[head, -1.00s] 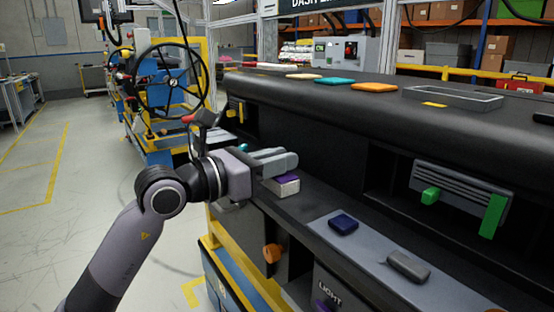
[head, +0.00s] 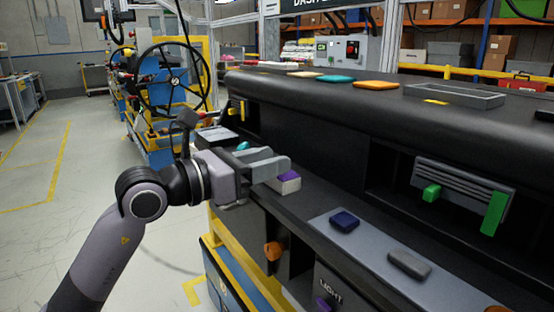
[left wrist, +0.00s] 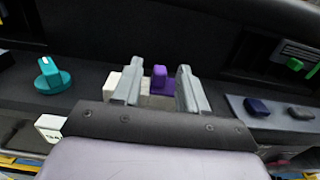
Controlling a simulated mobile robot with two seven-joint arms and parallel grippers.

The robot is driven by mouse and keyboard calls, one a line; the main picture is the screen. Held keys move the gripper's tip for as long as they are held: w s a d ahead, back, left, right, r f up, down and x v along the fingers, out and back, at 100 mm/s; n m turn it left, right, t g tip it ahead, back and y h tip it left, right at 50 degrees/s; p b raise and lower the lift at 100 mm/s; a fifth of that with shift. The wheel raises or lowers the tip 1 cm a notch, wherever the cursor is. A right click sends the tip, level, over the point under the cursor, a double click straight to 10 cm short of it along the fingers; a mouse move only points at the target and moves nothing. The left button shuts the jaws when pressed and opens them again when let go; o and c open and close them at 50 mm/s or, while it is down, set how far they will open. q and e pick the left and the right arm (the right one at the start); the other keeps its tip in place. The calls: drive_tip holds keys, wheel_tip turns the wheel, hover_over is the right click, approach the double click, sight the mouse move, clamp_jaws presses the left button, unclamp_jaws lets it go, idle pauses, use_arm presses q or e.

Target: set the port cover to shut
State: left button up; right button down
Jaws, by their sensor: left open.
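A small pale block with a purple tab (head: 290,176) sits on the dashboard ledge; it is likely the port cover, but I cannot be sure. In the left wrist view the purple tab (left wrist: 159,78) stands upright between my fingers, with pale block parts behind and beside it. My left gripper (head: 268,163) is open, its fingers pointing at the block and partly hiding it in the head view. In the left wrist view the fingers (left wrist: 158,84) stand either side of the tab with gaps; I see no contact. My right gripper is not in view.
A teal knob (left wrist: 51,76) is left of the block. A navy piece (head: 344,221) and a grey piece (head: 409,264) lie on a grey mat to the right. An orange knob (head: 273,251) is below the ledge. The dark dashboard overhang (head: 330,100) is above.

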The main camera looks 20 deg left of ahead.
use_arm(q)
drive_tip(key=shift+v, duration=2.25)
